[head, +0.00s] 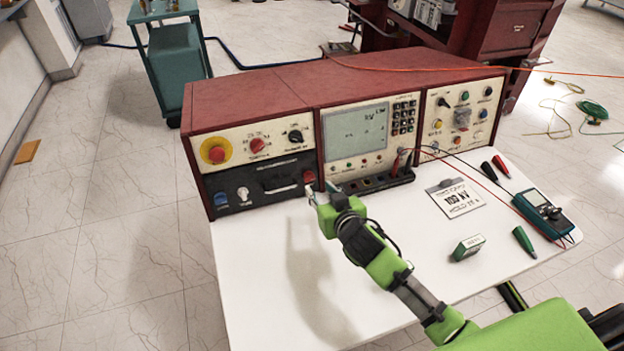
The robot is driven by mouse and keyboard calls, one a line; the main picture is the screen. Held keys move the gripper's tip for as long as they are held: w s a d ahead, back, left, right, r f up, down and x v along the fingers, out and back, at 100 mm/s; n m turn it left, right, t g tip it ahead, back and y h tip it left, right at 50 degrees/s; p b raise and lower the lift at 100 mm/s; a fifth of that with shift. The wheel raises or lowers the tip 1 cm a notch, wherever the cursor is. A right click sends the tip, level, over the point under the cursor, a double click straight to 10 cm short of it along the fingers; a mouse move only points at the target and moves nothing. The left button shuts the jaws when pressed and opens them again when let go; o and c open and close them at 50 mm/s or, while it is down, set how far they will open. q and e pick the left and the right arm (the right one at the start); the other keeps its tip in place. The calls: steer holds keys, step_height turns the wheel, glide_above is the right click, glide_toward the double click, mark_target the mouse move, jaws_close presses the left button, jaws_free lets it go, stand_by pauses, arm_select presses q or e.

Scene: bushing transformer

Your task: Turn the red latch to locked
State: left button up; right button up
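The red latch (309,176) is a small red knob at the right end of the black lower panel (262,186), on the left part of the red console (250,95). My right gripper (318,187) is just in front of and slightly below the latch. Its two fingertips look spread, with nothing seen between them. I cannot tell whether a finger touches the latch. Which position the latch points to is too small to read. My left gripper is not in view.
A red emergency button (216,154) on a yellow ring sits above the black panel, which also has a blue knob (221,199) and a white knob (243,193). Right on the white tabletop (265,290) are a sign (455,199), a green block (467,248) and a meter (543,213).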

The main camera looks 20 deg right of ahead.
mark_target(310, 178)
steer(key=x, duration=0.6)
steer(key=shift+w+f, duration=0.3)
steer(key=shift+w, duration=0.3)
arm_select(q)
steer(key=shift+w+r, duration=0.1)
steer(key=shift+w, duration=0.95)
arm_select(e)
steer(key=shift+w, duration=0.1)
steer(key=c, duration=0.8)
